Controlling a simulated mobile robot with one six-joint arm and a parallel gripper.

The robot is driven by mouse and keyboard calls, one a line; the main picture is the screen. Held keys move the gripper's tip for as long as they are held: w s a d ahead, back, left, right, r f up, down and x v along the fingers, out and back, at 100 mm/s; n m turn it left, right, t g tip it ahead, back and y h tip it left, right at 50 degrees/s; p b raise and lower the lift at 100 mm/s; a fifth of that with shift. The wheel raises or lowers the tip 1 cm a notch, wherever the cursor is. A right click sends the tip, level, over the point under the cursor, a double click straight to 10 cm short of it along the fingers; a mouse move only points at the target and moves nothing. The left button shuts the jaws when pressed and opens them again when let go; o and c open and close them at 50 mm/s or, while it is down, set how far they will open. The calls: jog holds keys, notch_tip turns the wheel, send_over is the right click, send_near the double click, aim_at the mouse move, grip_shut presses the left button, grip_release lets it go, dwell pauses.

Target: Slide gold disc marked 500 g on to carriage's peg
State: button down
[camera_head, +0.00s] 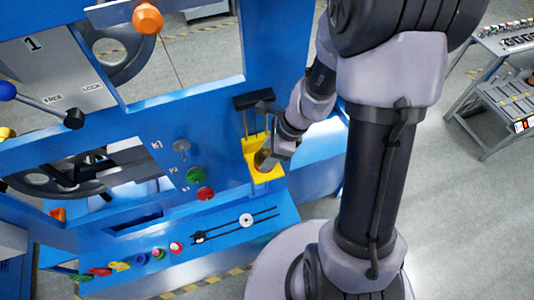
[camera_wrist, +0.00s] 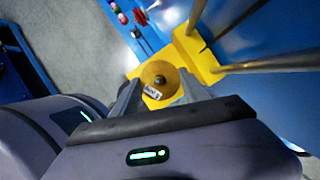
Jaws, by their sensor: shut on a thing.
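The gold disc (camera_wrist: 158,76) is between the fingertips of my gripper (camera_wrist: 161,88) in the wrist view, with a small white label on its face; the print is too small to read surely. My gripper is shut on it. The yellow carriage (camera_wrist: 187,52) is right behind the disc, with metal rods beside it. In the head view the carriage (camera_head: 265,174) sits low on the blue frame, and my gripper (camera_head: 268,158) holds the disc (camera_head: 262,160) in front of it. The carriage's peg is hidden, so I cannot tell whether the disc is around it.
Green (camera_head: 196,174), red (camera_head: 206,193) and grey (camera_head: 181,146) discs are on the blue panel left of the carriage. A blue ledge (camera_head: 225,245) below bears a white disc (camera_head: 246,220) and several small coloured pieces. Open floor (camera_head: 430,200) lies to the right.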

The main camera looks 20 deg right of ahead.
dwell(0.4)
jog(key=shift+c, duration=2.4)
grip_release()
jog(key=p+v, duration=0.3)
jog(key=v, duration=1.4)
jog(key=shift+r+p, duration=0.2)
jog(key=shift+p, duration=0.1)
